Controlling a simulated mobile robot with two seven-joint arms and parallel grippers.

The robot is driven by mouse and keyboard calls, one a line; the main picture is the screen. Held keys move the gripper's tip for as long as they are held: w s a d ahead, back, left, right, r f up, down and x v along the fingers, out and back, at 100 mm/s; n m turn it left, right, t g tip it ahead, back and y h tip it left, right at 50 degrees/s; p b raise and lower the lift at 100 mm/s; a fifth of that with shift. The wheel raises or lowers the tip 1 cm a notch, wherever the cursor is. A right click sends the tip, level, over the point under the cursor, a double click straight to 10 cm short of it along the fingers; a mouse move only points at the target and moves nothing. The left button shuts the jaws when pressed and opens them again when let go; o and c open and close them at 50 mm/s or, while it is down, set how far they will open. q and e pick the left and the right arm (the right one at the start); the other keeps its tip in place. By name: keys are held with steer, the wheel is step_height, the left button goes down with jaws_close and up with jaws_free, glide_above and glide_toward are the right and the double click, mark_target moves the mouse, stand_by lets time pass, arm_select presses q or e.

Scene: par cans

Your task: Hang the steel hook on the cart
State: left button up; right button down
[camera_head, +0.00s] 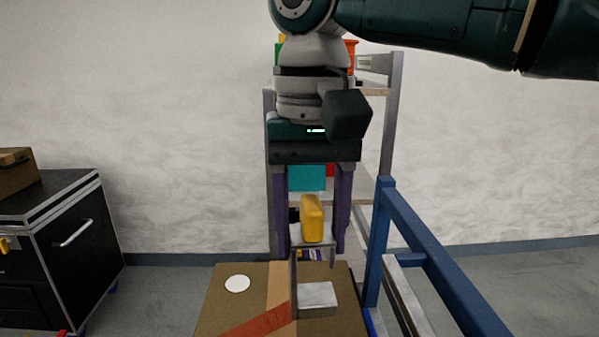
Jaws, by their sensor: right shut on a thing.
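My right gripper (311,245) points down in the middle of the view, its two purple fingers on either side of a thin grey metal bar. This bar looks like the top of the steel hook (294,285), whose long side hangs down on the left and a short end on the right. A light grey block (317,297) shows at the hook's lower end; I cannot tell whether it is joined to it. The cart seems to be the blue tube frame (425,240) at right, apart from the gripper. My left gripper is out of view.
A cardboard box (232,310) with tape and a white round spot lies below the gripper. A grey shelf rack (391,130) stands behind, with a yellow object (312,218) seen between the fingers. A black case (75,240) stands left. Floor shows between case and box.

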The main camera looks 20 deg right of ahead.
mark_target(318, 303)
steer(key=shift+m, duration=0.3)
steer(key=f, duration=0.2)
steer(key=a+f, duration=0.1)
steer(key=f, duration=0.2)
steer(key=a+f, duration=0.1)
steer(key=f, duration=0.1)
steer(key=shift+s+f, duration=0.2)
steer(key=shift+s, duration=0.15)
steer(key=shift+s+f, duration=0.1)
steer(key=shift+f, duration=0.35)
steer(key=shift+s+d+r+p, duration=0.1)
steer(key=shift+s+d+p, duration=0.05)
steer(key=shift+d+p, duration=0.4)
steer(key=shift+s+d+p, duration=0.15)
steer(key=shift+d+p, duration=0.15)
steer(key=shift+d, duration=0.4)
steer(key=shift+s+d, duration=0.5)
steer(key=shift+d, duration=1.65)
steer(key=shift+s+d, duration=0.5)
steer(key=shift+d, duration=1.65)
steer(key=shift+s+d, duration=0.5)
steer(key=shift+d, duration=1.65)
steer(key=shift+d+f, duration=0.1)
steer(key=shift+f, duration=0.35)
steer(key=shift+f+b, duration=0.8)
steer(key=shift+f, duration=0.8)
